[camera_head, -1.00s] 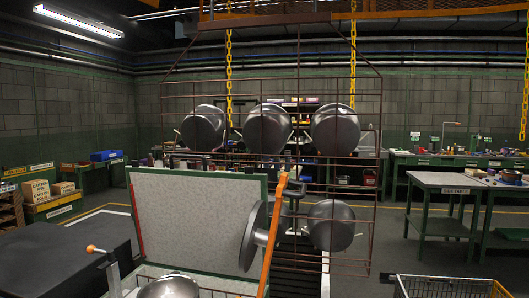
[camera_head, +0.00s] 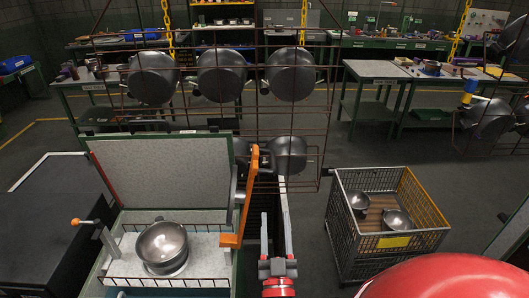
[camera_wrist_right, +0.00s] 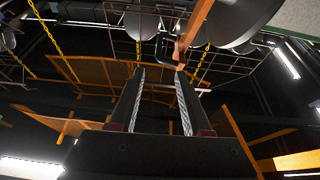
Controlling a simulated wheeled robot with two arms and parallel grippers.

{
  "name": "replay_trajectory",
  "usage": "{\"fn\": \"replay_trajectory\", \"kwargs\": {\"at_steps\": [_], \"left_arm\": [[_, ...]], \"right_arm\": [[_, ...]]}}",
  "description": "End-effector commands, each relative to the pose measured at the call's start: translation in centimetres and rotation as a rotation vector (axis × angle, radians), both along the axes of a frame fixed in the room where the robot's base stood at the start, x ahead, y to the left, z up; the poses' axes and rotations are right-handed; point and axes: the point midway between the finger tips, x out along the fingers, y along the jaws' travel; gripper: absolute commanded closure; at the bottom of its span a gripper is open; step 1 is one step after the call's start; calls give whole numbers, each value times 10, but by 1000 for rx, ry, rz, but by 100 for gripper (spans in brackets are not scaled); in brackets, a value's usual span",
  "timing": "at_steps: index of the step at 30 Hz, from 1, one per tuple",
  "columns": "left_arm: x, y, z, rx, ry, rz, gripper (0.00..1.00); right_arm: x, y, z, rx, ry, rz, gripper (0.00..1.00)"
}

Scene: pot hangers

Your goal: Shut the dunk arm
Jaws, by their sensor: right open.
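An orange arm (camera_head: 239,192), which I take to be the dunk arm, stands nearly upright at the right side of the grey-green dunk station. The station's lid panel (camera_head: 160,175) stands raised, and a metal pot (camera_head: 162,247) sits in the tray. My right gripper (camera_head: 275,228) is open and empty, just right of the orange arm's lower end. In the right wrist view the orange arm (camera_wrist_right: 193,35) lies beyond the fingertips, slightly right of the gap. My left gripper is out of view.
A wire rack (camera_head: 330,100) holding several pots hangs behind the station. A mesh crate (camera_head: 345,235) with two pots stands on the floor to the right. Floor shows between gripper and crate.

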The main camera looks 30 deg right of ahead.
Motion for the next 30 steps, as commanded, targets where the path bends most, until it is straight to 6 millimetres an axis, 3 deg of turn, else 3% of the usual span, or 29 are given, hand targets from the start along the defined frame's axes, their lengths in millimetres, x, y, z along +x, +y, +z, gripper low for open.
{"fn": "replay_trajectory", "kwargs": {"at_steps": [17,20,30], "left_arm": [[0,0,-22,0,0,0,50],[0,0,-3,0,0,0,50],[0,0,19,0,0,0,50]], "right_arm": [[62,-40,30,-7,-5,-5,52],[81,-52,48,-6,-5,-6,52],[125,-78,64,-3,-3,-3,52]]}}
